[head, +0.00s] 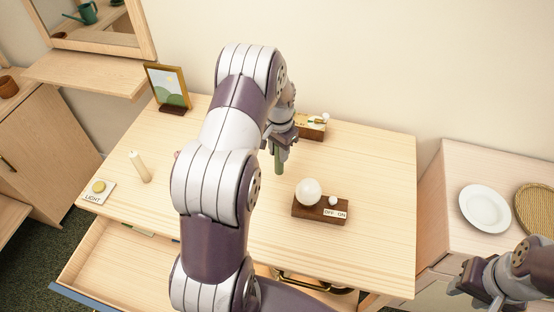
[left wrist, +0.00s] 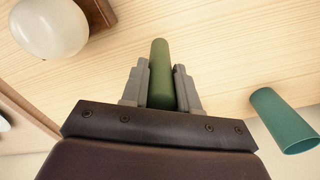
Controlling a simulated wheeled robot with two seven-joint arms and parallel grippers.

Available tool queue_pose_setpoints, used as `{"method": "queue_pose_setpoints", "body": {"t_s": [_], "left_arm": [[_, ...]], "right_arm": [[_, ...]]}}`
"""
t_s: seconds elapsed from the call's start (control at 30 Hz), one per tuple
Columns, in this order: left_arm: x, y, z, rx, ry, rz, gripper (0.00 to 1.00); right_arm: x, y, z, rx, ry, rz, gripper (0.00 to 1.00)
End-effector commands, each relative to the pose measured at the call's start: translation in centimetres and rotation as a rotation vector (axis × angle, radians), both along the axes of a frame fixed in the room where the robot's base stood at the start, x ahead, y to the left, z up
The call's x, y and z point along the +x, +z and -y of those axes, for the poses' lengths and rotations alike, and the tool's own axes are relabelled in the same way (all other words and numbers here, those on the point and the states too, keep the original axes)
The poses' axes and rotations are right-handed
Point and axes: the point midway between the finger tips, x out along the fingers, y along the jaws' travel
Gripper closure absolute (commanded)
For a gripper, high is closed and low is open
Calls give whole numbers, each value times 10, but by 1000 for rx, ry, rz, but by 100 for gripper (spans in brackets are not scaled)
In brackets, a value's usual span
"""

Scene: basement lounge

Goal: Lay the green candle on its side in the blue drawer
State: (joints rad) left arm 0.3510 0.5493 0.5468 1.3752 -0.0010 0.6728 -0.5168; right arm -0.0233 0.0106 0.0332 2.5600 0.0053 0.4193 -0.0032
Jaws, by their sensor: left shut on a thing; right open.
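The green candle (head: 279,163) hangs roughly upright below my left gripper (head: 281,137), over the back middle of the table. In the left wrist view the candle (left wrist: 160,72) sits between the two fingers of my left gripper (left wrist: 161,85), which is shut on it. The blue drawer (head: 82,298) stands pulled out at the table's lower left, its blue front edge showing. My left arm hides part of the drawer's right side. My right gripper (head: 476,286) is open and empty at the lower right, away from the table.
A globe lamp (head: 308,192) on a brown base stands right of centre. A teal cup (left wrist: 283,121) shows in the left wrist view.

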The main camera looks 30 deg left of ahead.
Motion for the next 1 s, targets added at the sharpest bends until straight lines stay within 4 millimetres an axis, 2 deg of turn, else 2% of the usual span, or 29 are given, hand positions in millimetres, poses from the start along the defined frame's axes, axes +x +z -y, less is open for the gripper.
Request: {"method": "queue_pose_setpoints", "body": {"t_s": [0.3, 0.6, 0.63, 0.7, 1.0], "left_arm": [[0, -44, 0, 0, 1, 1, 100], [1, -49, 0, 1, 1, 2, 100], [1, -48, 0, 1, 2, 2, 64], [1, -48, 0, 1, 2, 2, 45], [1, -44, 0, 1, 2, 2, 45]], "right_arm": [[0, 11, 0, 0, 0, 0, 57], [0, 6, 0, 0, 0, 0, 57], [0, 7, 0, 0, 0, 0, 57], [0, 8, 0, 0, 0, 0, 57], [0, 11, 0, 0, 0, 0, 57]]}}
